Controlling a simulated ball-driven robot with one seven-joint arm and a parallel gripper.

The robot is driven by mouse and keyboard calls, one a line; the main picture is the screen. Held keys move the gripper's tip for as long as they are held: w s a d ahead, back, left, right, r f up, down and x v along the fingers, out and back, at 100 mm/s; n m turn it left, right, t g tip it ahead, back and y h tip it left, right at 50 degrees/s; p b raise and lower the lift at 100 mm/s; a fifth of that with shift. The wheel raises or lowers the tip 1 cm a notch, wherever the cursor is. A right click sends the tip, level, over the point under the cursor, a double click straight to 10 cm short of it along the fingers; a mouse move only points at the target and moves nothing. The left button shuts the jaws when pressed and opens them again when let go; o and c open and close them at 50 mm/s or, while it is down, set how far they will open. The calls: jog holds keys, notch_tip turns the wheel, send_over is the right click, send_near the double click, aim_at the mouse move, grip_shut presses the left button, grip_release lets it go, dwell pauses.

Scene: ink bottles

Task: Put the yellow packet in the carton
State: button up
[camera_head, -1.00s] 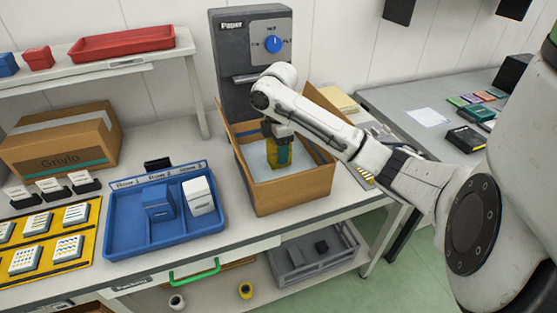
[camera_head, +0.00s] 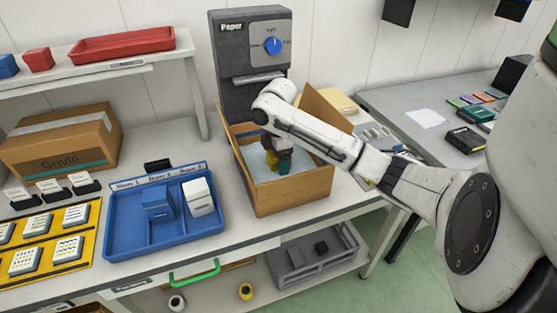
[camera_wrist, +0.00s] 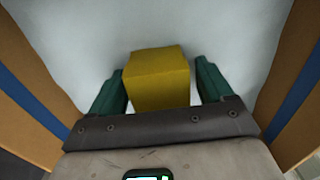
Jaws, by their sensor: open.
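The yellow packet (camera_wrist: 158,78) is inside the open carton (camera_head: 292,196), over its pale bottom. My gripper (camera_wrist: 163,88) reaches down into the carton, its two green fingers on either side of the packet. Small gaps show between the fingers and the packet, so the gripper is open around it. In the head view my gripper (camera_head: 284,163) partly hides the packet (camera_head: 271,163). I cannot tell from the wrist view whether the packet rests fully flat.
A blue tray (camera_head: 122,232) with a blue box and a white box stands left of the carton. A grey paper machine (camera_head: 236,48) stands behind it. The carton's raised flaps (camera_head: 322,112) flank my arm. A closed cardboard box (camera_head: 62,150) sits at the left.

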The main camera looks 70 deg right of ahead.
notch_tip(320, 180, up, 12)
jog(key=shift+r+p, duration=0.1)
jog(key=shift+p, duration=0.3)
dwell(1.3)
